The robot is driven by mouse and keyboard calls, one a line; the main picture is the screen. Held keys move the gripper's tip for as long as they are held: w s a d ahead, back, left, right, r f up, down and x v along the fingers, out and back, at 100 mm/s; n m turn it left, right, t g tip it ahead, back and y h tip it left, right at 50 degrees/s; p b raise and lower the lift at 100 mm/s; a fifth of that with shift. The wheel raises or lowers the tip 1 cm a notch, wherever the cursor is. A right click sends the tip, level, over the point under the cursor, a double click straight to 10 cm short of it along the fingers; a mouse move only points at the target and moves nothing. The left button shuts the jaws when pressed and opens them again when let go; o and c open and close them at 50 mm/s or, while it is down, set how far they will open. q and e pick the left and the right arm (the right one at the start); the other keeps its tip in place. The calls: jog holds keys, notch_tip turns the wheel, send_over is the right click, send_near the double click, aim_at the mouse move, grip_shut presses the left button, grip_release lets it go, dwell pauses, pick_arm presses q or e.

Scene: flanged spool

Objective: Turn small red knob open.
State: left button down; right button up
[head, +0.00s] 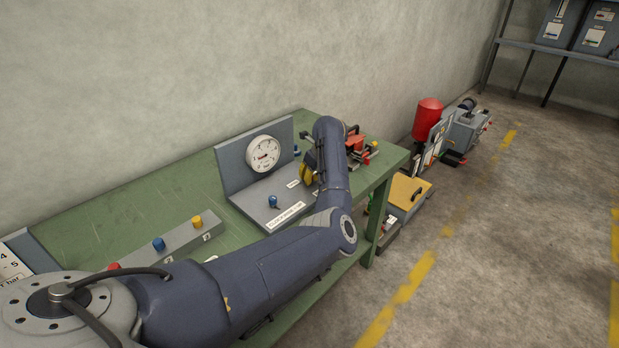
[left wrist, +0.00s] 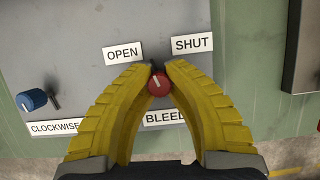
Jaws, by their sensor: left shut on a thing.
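The small red knob (left wrist: 159,84) shows in the left wrist view on a grey panel, above the BLEED label (left wrist: 164,118). The OPEN label (left wrist: 122,53) is up and left of it, and the SHUT label (left wrist: 192,45) is up and right. My left gripper (left wrist: 159,71) is shut on the knob, one yellow fingertip on each side. I cannot read clearly which way the knob points. In the head view my left gripper (head: 308,172) is over the right end of the grey gauge stand, and the knob is hidden there.
A blue knob (left wrist: 33,100) with a CLOCKWISE label is left of the gripper. In the head view a round dial gauge (head: 263,153) stands on the green table (head: 130,212). A grey block (head: 180,243) with coloured knobs lies nearer. Red hardware (head: 360,150) stands beyond my arm.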

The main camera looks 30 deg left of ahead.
pick_arm(q)
jog(key=n, duration=0.1)
jog(key=n+g, duration=0.1)
jog(key=n, duration=0.2)
jog(key=shift+w+a+r+n+g, duration=0.1)
jog(key=shift+a+r+n+g, duration=0.2)
jog(key=shift+g, duration=0.1)
jog(key=shift+f+n+g, duration=0.1)
jog(key=shift+n+g, duration=0.6)
jog(key=shift+n, duration=1.6)
jog(key=c, duration=1.5)
grip_release()
jog(key=shift+s+a+f, duration=0.1)
jog(key=shift+s+a, duration=0.05)
jog(key=shift+s, duration=0.1)
jog(key=shift+o, duration=1.3)
jog(key=shift+d, duration=0.25)
jog(key=shift+w, duration=0.1)
